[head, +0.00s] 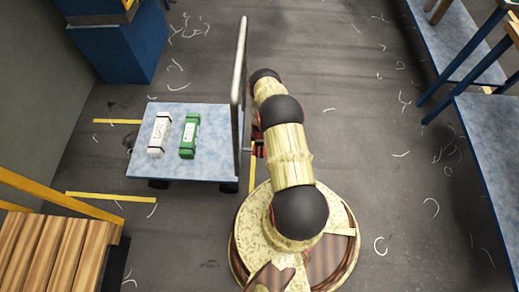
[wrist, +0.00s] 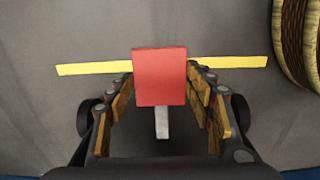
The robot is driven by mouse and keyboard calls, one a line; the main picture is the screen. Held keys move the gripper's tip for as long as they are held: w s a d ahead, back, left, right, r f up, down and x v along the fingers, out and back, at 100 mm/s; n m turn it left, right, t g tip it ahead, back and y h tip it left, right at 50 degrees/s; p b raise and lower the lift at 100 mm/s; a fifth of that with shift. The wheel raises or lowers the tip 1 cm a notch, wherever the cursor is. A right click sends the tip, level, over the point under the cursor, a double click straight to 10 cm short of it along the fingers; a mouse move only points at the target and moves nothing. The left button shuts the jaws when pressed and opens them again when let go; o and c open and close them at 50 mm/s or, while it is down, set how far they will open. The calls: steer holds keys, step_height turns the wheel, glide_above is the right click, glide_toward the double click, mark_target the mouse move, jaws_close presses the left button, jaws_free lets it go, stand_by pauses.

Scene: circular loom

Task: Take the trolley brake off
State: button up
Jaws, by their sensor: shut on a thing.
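The trolley (head: 219,124) is a low blue-topped cart with an upright grey push handle (head: 238,75) on its right side. The brake is a red pad (wrist: 160,76) on a short grey stem (wrist: 161,123), centred in the wrist view. My gripper (wrist: 161,88) has a wood-coloured finger on each side of the red pad and is shut on it. In the head view my arm reaches down beside the handle, and the gripper is mostly hidden; a little red and black shows there. The trolley's wheels are mostly hidden under its top.
A white spool or pack (head: 159,135) and a green one (head: 189,136) lie on the trolley. Yellow floor lines (head: 111,196) run around it. Wooden steps (head: 50,250) with a yellow rail stand at lower left. Blue tables (head: 490,125) stand at right. Open grey floor lies between.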

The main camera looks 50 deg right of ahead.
stand_by(0.8)
steer(key=o, duration=1.7)
step_height(320, 180, up, 12)
